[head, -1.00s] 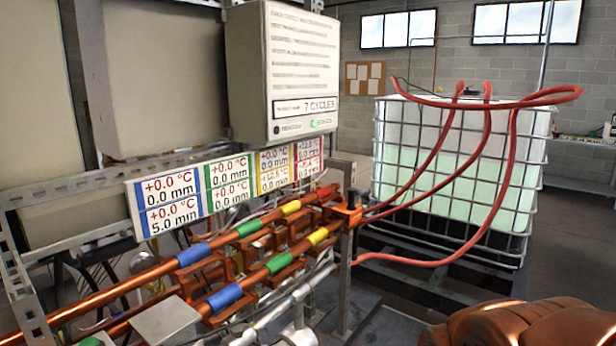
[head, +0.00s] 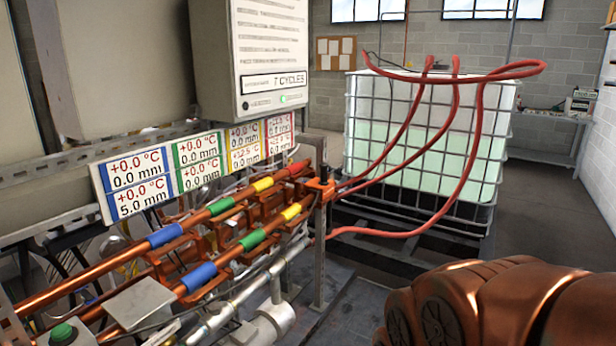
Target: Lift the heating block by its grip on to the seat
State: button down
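Two copper pipes run side by side at the lower left, with blue, green and yellow bands. Several copper-coloured blocks or brackets (head: 205,232) sit along them; I cannot tell which is the heating block, its grip or its seat. A blue band (head: 199,276) marks the near pipe and another blue band (head: 165,235) the far one. The display panel (head: 147,180) above shows 0.0 mm in the upper blue cell and 5.0 mm in the lower blue cell. My gripper is not in view; only my copper arm shows at the lower right.
A grey control box (head: 265,55) reading 7 CYCLES hangs above the pipes. A caged white tank (head: 425,140) with red hoses (head: 478,130) stands behind. A green button (head: 62,333) is at the lower left. Open floor (head: 545,215) lies to the right.

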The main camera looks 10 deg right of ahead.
aim_at(326, 187)
jog(key=z, duration=1.05)
jog(key=i, duration=1.7)
jog(key=u, duration=3.05)
